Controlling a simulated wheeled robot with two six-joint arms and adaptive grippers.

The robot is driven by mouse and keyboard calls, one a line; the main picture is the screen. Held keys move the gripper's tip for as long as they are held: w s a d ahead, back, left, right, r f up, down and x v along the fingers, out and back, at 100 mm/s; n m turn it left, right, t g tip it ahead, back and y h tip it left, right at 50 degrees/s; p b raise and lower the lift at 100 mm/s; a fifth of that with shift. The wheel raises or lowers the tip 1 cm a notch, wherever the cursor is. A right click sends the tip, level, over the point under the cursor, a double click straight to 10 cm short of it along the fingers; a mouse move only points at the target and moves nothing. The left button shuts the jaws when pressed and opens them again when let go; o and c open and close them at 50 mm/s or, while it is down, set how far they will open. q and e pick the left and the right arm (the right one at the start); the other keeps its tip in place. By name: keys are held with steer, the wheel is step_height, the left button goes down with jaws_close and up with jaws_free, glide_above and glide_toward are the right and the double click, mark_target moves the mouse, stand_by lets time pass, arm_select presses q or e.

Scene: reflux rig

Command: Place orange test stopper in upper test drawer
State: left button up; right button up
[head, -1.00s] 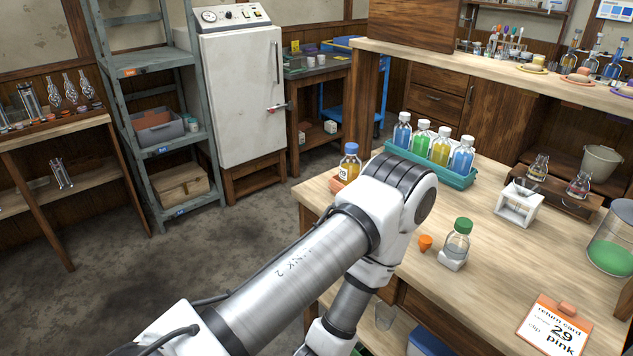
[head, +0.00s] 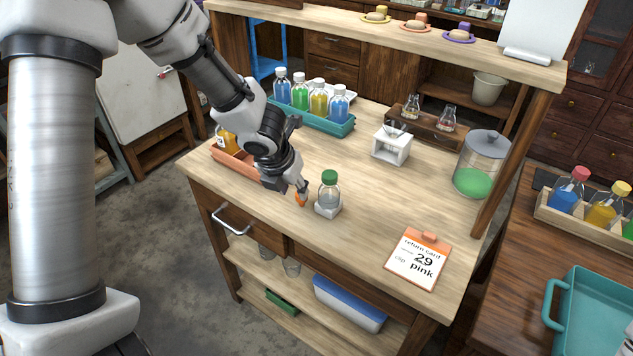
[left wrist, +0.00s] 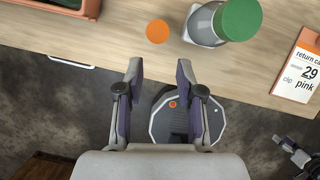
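The orange test stopper (head: 301,198) stands on the bench near its front edge, left of a green-capped bottle (head: 329,192). In the left wrist view the stopper (left wrist: 157,31) shows as an orange disc beyond the fingertips. My left gripper (head: 290,186) hangs over the bench edge close to the stopper. Its fingers (left wrist: 158,72) are open with nothing between them. The drawer (head: 238,222) under the bench top has a metal handle and looks shut. A dark part at the lower right of the left wrist view looks like my right gripper (left wrist: 300,160); its fingers are unclear.
An orange tray (head: 232,158) with an amber bottle and a teal rack (head: 318,122) of bottles stand behind. A white stand (head: 391,147) and a return card (head: 417,262) are to the right. Bare bench top lies between them.

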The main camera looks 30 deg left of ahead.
arm_select(q)
steer(key=w+f, duration=0.1)
steer(key=w+f+b, duration=0.1)
steer(key=w, duration=0.1)
steer(key=shift+a+f+m, duration=0.25)
steer(key=shift+a+m, duration=0.15)
steer(key=shift+s+f+b, duration=0.1)
steer(key=shift+f+b, duration=0.45)
steer(key=shift+f, duration=0.05)
steer(key=x, duration=0.2)
steer(key=b+x, duration=0.1)
steer(key=x, duration=0.1)
steer(key=shift+w, duration=0.3)
steer(key=shift+r, duration=0.1)
steer(key=shift+s+r, duration=0.1)
steer(key=shift+r, duration=0.05)
steer(key=shift+s+r, duration=0.1)
steer(key=shift+s, duration=0.05)
steer(key=c, duration=0.5)
arm_select(e)
steer(key=f, duration=0.3)
steer(key=shift+w+f, duration=0.15)
steer(key=shift+w, duration=0.15)
